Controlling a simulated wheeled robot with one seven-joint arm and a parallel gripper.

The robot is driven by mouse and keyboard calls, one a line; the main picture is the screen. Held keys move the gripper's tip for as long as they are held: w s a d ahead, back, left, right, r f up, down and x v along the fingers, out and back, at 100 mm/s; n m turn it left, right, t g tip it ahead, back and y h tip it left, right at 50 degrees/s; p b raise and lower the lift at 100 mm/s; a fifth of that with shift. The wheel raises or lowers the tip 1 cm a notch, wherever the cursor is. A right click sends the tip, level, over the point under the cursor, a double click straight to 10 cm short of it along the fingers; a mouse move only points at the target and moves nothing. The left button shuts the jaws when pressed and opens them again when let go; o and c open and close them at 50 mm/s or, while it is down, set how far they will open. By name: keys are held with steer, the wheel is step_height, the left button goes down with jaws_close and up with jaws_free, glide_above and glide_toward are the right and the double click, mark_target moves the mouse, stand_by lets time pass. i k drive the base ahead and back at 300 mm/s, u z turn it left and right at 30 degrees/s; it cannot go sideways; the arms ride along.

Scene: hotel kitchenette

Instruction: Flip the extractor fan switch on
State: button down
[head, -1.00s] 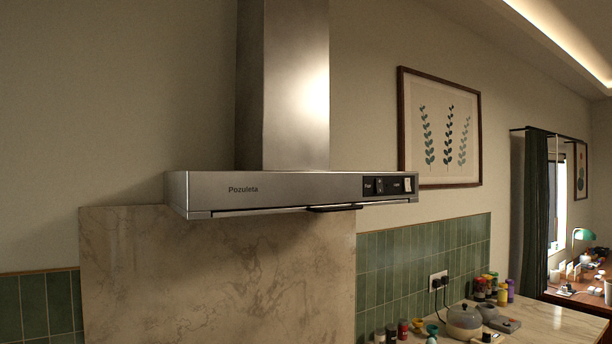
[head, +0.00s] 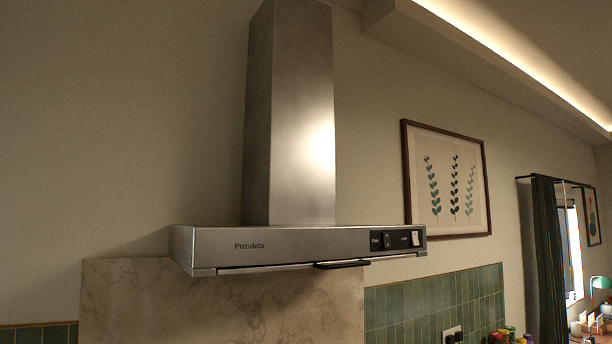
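The steel extractor hood (head: 300,245) is fixed to the wall in the middle of the head view, with its chimney (head: 290,120) above it. A black control panel sits at the right end of its front face. On the panel, a dark rocker, the fan switch (head: 389,240), is beside a small label that seems to read "Fan". A pale rocker switch (head: 416,238) is at the panel's right end. The switches are too small to tell their positions. A dark handle (head: 342,264) sticks out under the front edge. My gripper is not in view.
A marble splashback (head: 220,305) and green tiles (head: 430,305) are below the hood. A framed plant picture (head: 447,180) hangs to the right. Jar tops (head: 512,334) and a wall socket (head: 452,335) show at the bottom edge. The space before the hood looks clear.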

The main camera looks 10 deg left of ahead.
mark_target(385, 236)
steer(key=z, duration=0.5)
steer(key=k, duration=0.6)
steer(key=z, duration=0.8)
steer(key=i, duration=0.75)
steer(key=u, duration=0.75)
steer(key=i, duration=0.65)
steer(key=u, duration=0.7)
